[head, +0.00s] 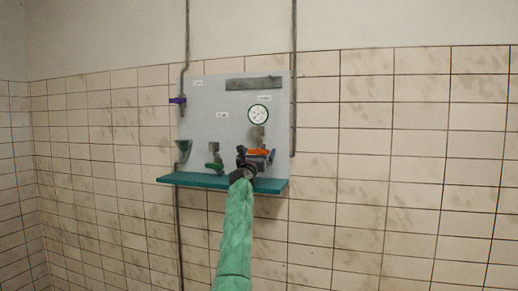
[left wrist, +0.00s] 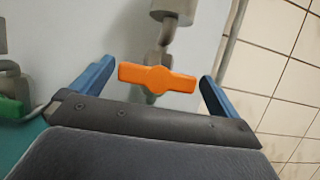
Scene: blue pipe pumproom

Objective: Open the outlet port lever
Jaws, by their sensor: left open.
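An orange lever (head: 258,152) sits on the valve below the gauge at the lower right of the panel. In the left wrist view the orange lever (left wrist: 157,77) lies crosswise on its pipe. My left gripper (head: 261,158) is open in front of it. Its two blue fingers stand on either side of the lever, with a gap at each end and nothing gripped. A green lever (head: 214,166) is lower left of it, and a purple lever (head: 177,100) is on the left pipe. The labels are too small to read, so I cannot tell which lever is the outlet port. My right gripper is out of view.
The grey panel (head: 225,135) holds a round gauge (head: 258,114) and a funnel (head: 183,150). A teal shelf (head: 190,180) juts out below the levers. Pipes run up both sides of the panel. The tiled wall (head: 390,150) to the right is bare.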

